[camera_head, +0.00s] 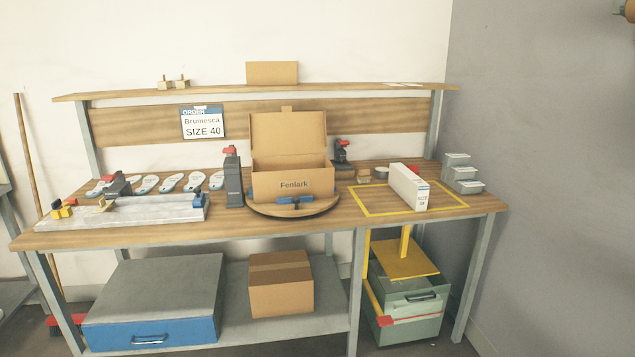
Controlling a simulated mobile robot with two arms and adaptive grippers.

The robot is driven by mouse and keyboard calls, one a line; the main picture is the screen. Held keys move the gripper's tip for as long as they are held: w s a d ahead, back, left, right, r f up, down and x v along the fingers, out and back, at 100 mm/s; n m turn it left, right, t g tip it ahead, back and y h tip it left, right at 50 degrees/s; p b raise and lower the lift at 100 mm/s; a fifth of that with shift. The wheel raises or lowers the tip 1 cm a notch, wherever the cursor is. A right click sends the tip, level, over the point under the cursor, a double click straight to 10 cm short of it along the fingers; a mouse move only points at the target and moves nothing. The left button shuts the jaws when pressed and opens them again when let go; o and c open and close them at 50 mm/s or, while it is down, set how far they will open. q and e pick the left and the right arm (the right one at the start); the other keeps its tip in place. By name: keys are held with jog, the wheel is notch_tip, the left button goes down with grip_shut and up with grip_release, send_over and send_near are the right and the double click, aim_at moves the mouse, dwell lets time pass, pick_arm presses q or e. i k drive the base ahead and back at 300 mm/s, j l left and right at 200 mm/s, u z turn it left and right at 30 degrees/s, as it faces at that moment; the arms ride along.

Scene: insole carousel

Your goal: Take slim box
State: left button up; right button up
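A slim white box (408,187) stands upright on its narrow side on the bench, inside a yellow taped rectangle (372,214) at the right. Neither of my grippers is in view.
A grey fixture (150,210) and several insoles (172,182) lie at the left of the bench (230,229). Dark clamp-like devices (233,180) flank the open box. Grey stepped bins (461,173) stand at the right end. A shelf (215,92) runs above.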

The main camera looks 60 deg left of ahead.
aim_at(411, 189)
jog(key=u, duration=1.45)
jog(key=i, duration=0.4)
jog(key=i+l+u, duration=0.2)
jog(key=i+u, duration=0.15)
jog(key=i, duration=0.25)
jog(key=i+l+u, duration=0.35)
jog(key=i, duration=0.2)
jog(key=i+l+u, duration=0.35)
jog(key=i+l, duration=0.15)
